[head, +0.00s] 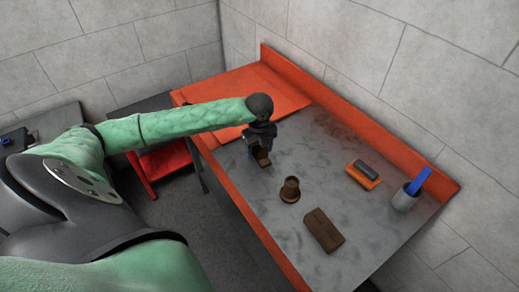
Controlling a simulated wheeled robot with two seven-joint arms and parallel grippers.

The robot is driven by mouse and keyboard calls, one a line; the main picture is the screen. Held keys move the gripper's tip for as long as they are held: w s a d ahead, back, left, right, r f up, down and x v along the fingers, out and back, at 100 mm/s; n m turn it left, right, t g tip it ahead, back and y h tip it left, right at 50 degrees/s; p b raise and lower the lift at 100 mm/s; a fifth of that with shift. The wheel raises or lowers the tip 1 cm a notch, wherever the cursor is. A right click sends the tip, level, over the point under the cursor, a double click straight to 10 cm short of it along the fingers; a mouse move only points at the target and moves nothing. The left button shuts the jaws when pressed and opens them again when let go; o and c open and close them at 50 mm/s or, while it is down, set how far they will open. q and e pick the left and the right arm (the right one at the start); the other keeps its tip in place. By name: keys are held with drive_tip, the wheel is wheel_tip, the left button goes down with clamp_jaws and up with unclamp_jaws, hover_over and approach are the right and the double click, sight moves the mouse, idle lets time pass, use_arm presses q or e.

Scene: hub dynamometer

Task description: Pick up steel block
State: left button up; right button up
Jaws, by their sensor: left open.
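My left gripper (261,150) hangs fingers-down over the worktable, near its left edge. It is open. A small brown block-like piece (264,159) shows right at its fingertips; I cannot tell whether it lies between the fingers or just under them. A larger flat brown block (323,230) lies on the grey tabletop nearer the front, well apart from the gripper. No block here looks plainly like bare steel, so I cannot tell for sure which one is the steel block. My right gripper is not in view.
A brown flanged round part (290,189) stands between gripper and flat block. An orange holder with a grey piece (365,173) and a grey cup (404,198) with a blue item (419,181) stand at right. The worktable (337,147) has raised orange back edges.

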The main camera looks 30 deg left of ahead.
use_arm(q)
drive_tip(key=shift+f, duration=0.2)
clamp_jaws()
drive_tip(key=shift+r, duration=0.1)
